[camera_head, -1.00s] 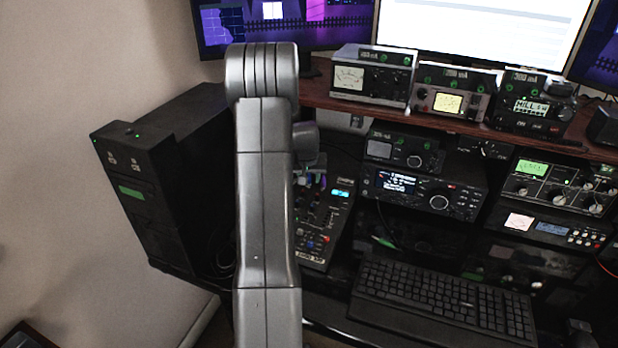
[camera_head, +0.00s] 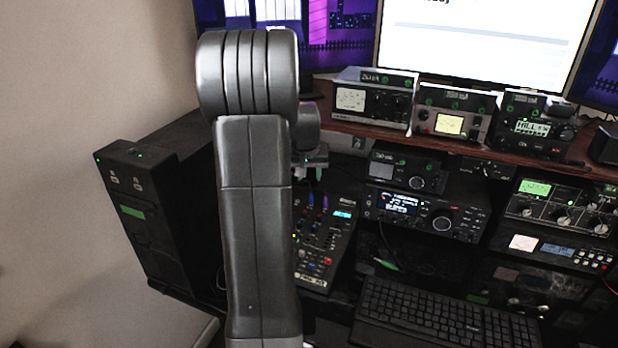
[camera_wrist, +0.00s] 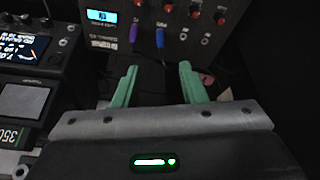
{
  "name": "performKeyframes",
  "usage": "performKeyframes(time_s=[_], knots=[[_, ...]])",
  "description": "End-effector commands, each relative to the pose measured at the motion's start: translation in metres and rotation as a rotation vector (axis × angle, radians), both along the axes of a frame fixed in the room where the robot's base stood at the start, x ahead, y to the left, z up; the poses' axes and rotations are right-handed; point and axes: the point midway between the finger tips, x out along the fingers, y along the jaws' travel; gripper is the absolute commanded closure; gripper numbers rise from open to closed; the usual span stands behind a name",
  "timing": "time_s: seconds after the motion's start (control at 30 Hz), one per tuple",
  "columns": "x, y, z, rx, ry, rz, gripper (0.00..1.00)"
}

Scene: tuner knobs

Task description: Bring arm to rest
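My arm stands raised in the left middle of the head view, its large grey link upright and its rounded elbow at the top. My gripper shows in the wrist view (camera_wrist: 155,85), with two green fingers spread apart. Nothing is between the fingers. Past the fingertips is a mixer panel (camera_wrist: 160,18) with a lit blue display, red knobs and purple and blue plugs. The same mixer (camera_head: 325,240) lies on the desk right of my arm in the head view, partly hidden by it. The fingers appear apart from it.
A black tower (camera_head: 150,215) stands left of my arm. Several radios, including one with a large tuning knob (camera_head: 425,212), fill the desk and wooden shelf (camera_head: 450,143) to the right. A keyboard (camera_head: 440,315) lies in front. Monitors (camera_head: 480,40) stand behind.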

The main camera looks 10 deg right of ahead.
Motion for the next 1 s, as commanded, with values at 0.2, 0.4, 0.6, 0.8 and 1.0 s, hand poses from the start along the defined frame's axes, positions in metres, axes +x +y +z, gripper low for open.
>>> performKeyframes(time_s=[0.2, 0.4, 0.6, 0.8, 1.0], knots=[[0.0, 0.0, 0.0, 0.0, 0.0, 0.0, 0.62], [0.003, -0.001, -0.009, 0.001, 0.003, 0.0, 0.62], [0.014, -0.005, -0.037, 0.001, 0.004, 0.0, 0.62], [0.027, -0.01, -0.07, 0.001, 0.004, 0.001, 0.62], [0.039, -0.014, -0.101, 0.0, 0.003, 0.001, 0.62]])
